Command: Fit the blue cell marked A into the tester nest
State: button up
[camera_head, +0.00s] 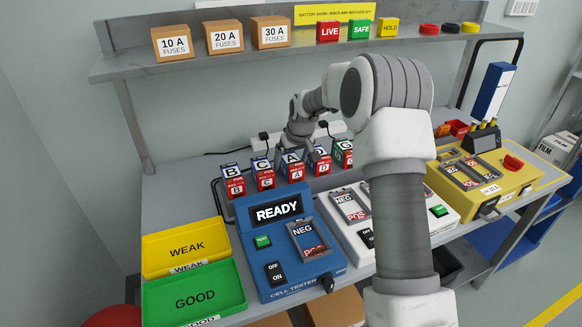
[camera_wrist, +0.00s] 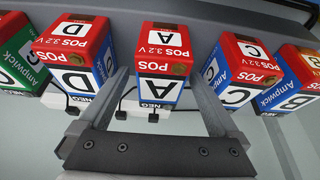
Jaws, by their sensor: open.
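The cell marked A (camera_head: 296,171) stands upright in a row of cells at the back of the bench. In the wrist view the A cell (camera_wrist: 162,62) shows a red POS top and a blue NEG end. My gripper (camera_wrist: 158,80) is open, with one finger on each side of the A cell; contact cannot be told. In the head view my gripper (camera_head: 297,145) is over the row, its fingertips partly hidden. The blue cell tester (camera_head: 270,284) has an empty nest (camera_head: 309,240) marked NEG and POS, and its display reads READY.
Cells marked D (camera_wrist: 77,52) and C (camera_wrist: 238,70) flank the A cell closely. A white unit (camera_head: 352,208) and a yellow unit (camera_head: 490,190) stand right of the tester. Yellow WEAK (camera_head: 215,262) and green GOOD (camera_head: 222,282) trays sit left. A shelf (camera_head: 190,62) overhangs the back.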

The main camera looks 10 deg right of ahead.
jog(key=shift+c, duration=0.3)
grip_shut()
jog(key=shift+r, duration=0.2)
